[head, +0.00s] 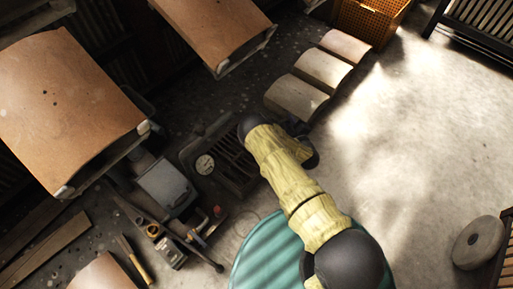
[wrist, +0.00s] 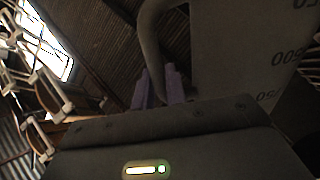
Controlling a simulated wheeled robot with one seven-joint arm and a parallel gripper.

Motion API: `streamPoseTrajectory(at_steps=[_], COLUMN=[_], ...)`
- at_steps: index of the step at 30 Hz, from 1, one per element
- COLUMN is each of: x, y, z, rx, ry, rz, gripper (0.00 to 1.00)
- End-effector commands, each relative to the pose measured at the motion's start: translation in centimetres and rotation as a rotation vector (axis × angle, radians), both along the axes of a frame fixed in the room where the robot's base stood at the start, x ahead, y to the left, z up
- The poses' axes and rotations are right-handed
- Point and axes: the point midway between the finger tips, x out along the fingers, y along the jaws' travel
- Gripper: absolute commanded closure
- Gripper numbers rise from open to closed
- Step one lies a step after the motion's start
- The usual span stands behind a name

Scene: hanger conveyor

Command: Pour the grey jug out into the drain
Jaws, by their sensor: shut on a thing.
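The grey jug (wrist: 235,50) fills the upper right of the wrist view, with dark number marks on its side. Its curved handle (wrist: 150,45) comes down between the purple fingertips of my gripper (wrist: 160,88), which is shut on it. The jug's mouth and contents are out of sight, and its tilt cannot be told. In the head view a dark slatted grate, which looks like the drain (head: 234,160), lies on the floor left of my yellow arm. My gripper and the jug cannot be made out there.
Brown panels (head: 65,105) hang at the left and top. A grey box (head: 165,187) and several tools (head: 165,245) lie left of the grate. Rounded blocks (head: 297,98) stand beyond my arm. A teal round surface (head: 262,255) is at the bottom. Pale floor (head: 425,130) is open at right.

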Motion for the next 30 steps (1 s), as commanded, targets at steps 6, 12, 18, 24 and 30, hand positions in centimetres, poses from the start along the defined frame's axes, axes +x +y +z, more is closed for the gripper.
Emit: streamPoseTrajectory(at_steps=[6, 12, 18, 24, 30], x=[0.0, -0.1, -0.1, -0.1, -0.2], y=[0.4, 0.8, 0.9, 0.9, 1.3], z=[0.1, 0.2, 0.1, 0.1, 0.0], rx=[-0.035, -0.088, -0.102, -0.103, -0.137], ry=[-0.010, -0.019, -0.022, -0.022, -0.028], rz=[0.002, 0.000, 0.000, 0.000, 0.002], gripper=[1.00, 1.00, 1.00, 1.00, 1.00])
